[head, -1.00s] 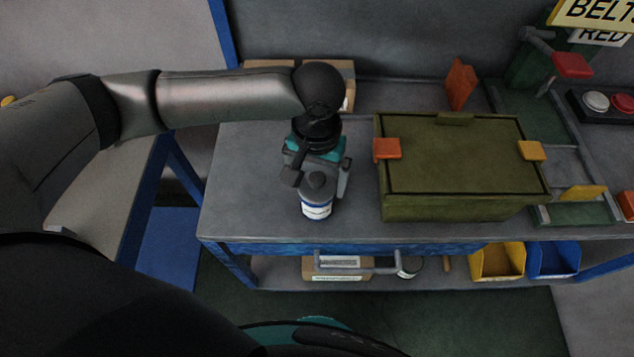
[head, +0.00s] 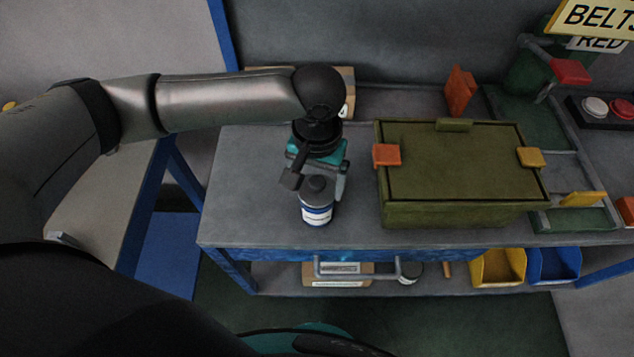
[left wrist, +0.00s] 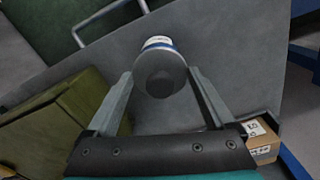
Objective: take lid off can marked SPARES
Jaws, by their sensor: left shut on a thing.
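A small blue can (head: 317,215) with a white label stands upright near the left end of the grey bench; its lettering is too small to read. A dark grey lid (head: 317,190) with a round knob is on top of it. In the left wrist view the lid (left wrist: 160,73) lies between the two fingertips, with the can's white and blue side (left wrist: 157,42) beyond it. My left gripper (head: 316,184) comes from above and is shut on the lid. My right gripper is not in view.
A green chest (head: 455,165) with orange and yellow clips stands right of the can. A cardboard box (head: 348,85) is behind my left wrist. The lower shelf holds another can (head: 410,271), a yellow bin (head: 498,267) and a blue bin (head: 553,265). Bench left of the can is clear.

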